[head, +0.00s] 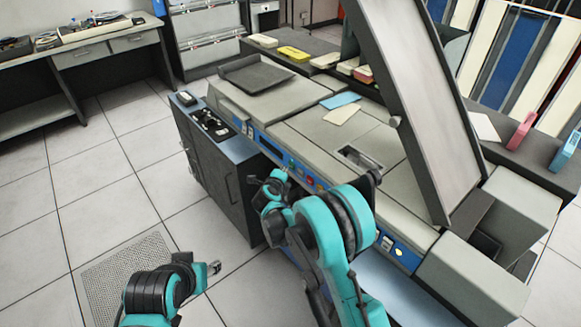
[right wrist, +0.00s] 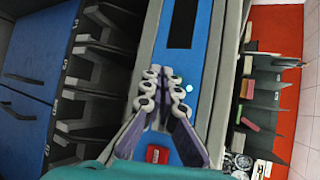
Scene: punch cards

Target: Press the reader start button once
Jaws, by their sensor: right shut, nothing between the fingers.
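The card reader (head: 300,137) is a long grey machine with a blue control strip (head: 270,147) along its front edge. Small coloured buttons (head: 309,180) sit on that strip; I cannot tell which is the start button. My right gripper (head: 286,175) is shut and empty, right at the strip, and hides part of it. In the right wrist view the closed fingers (right wrist: 163,76) point over the blue panel, with a red button (right wrist: 157,154) below the tips and a small pale light (right wrist: 190,88) beside them. Touch cannot be told. My left gripper (head: 212,268) hangs over the floor, away from the reader.
A raised grey lid (head: 415,95) stands on the reader's right part. Cards (head: 342,116) and a black tray (head: 255,75) lie on its top. A dark shelf behind holds card stacks (head: 294,53).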

